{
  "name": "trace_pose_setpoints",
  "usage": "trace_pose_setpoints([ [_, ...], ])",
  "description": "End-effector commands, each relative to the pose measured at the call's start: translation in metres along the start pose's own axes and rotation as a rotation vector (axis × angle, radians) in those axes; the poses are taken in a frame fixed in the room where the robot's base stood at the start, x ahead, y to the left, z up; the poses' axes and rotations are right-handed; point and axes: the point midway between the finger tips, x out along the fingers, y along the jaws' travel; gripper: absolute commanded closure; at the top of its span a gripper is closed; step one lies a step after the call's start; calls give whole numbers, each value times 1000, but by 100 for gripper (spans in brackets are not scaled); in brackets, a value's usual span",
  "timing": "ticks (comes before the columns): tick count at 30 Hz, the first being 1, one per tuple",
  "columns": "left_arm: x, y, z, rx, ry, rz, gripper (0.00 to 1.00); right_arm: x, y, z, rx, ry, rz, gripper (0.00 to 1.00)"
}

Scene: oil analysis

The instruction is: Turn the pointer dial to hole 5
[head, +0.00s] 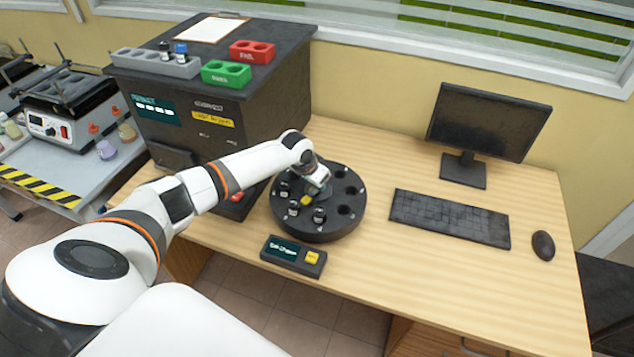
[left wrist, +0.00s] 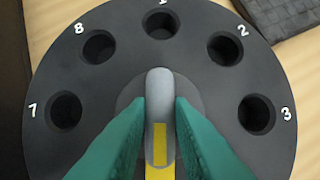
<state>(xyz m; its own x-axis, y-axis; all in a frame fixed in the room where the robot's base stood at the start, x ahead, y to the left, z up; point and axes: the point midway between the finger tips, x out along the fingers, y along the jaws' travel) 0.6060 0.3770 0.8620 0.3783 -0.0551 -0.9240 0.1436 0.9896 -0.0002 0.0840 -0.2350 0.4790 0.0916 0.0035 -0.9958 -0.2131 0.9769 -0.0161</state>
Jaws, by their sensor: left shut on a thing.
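The round black carousel (head: 335,228) sits on the wooden desk. The grey pointer dial (left wrist: 160,95) with a yellow stripe stands at its centre. My left gripper (left wrist: 160,120) is shut on the dial, one teal finger on each side. In the left wrist view, the stripe runs toward the bottom edge, away from the top hole, whose number is cut off. Holes marked 7, 8, 2 and 3 show empty; the remaining numbers are out of frame or hidden. In the head view, the dial's yellow part (head: 306,201) shows below my gripper (head: 318,186), toward the dark vials (head: 294,208).
A small box with a display and yellow button (head: 293,256) lies in front of the carousel. A large black machine (head: 205,110) stands behind left. A keyboard (head: 450,218), mouse (head: 543,245) and monitor (head: 488,120) are to the right.

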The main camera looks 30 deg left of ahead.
Motion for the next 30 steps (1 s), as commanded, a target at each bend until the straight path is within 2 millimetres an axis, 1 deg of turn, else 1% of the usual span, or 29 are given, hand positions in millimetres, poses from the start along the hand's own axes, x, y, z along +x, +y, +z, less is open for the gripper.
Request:
trace_pose_setpoints([
  [14,0,0,1,12,-2,-5,100,0,0,0,0,0,0,64],
  [15,0,0,1,12,-2,-5,74,0,0,0,0,0,0,64],
  [18,0,0,1,12,-2,-5,58,0,0,0,0,0,0,64],
  [26,0,0,0,12,-1,-5,58,0,0,0,0,0,0,64],
  [30,-8,1,0,12,-1,-4,58,0,0,0,0,0,0,64],
])
